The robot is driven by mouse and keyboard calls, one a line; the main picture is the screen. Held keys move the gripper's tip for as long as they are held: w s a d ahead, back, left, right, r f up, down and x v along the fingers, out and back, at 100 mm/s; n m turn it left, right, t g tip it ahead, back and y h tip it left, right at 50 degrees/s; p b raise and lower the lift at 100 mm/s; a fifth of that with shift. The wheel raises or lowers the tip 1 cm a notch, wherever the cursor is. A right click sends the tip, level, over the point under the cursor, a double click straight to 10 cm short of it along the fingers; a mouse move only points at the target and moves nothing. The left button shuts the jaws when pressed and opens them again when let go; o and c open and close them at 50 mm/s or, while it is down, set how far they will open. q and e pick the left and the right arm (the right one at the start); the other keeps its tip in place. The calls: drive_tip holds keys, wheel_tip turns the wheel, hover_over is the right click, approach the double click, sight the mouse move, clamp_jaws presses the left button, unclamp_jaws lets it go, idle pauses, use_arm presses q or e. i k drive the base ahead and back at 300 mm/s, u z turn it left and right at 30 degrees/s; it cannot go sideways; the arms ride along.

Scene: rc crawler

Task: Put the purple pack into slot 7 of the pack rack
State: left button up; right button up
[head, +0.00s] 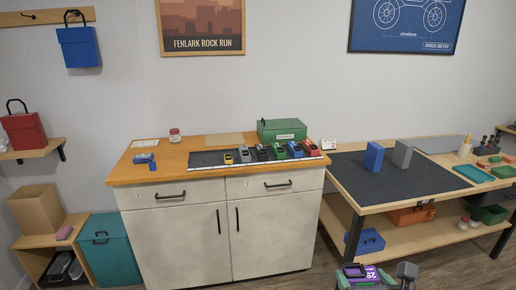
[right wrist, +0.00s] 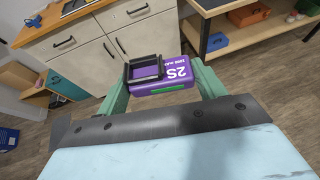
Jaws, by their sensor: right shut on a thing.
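The purple pack (head: 371,272) is at the bottom of the head view, in front of the workbench and well short of the cabinet. In the right wrist view the pack (right wrist: 178,88) shows a white "2S" label, a green stripe and a black frame-like part. My right gripper (right wrist: 162,84) is shut on it, one green finger at each side. The pack rack (head: 208,159) is a dark strip on the cabinet top. Slot numbers are too small to read. My left gripper is out of view.
The wooden-topped cabinet (head: 170,169) also carries a green box (head: 282,129) behind the rack, a blue tool (head: 145,160) and a small jar (head: 174,135). The workbench at right has a dark mat (head: 390,182) with blue and grey blocks. Open floor lies before the cabinet.

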sight(212, 164)
drive_tip(key=u, duration=0.3)
drive_tip(key=i, duration=1.55)
drive_tip(key=u, duration=1.15)
drive_tip(key=i, duration=0.25)
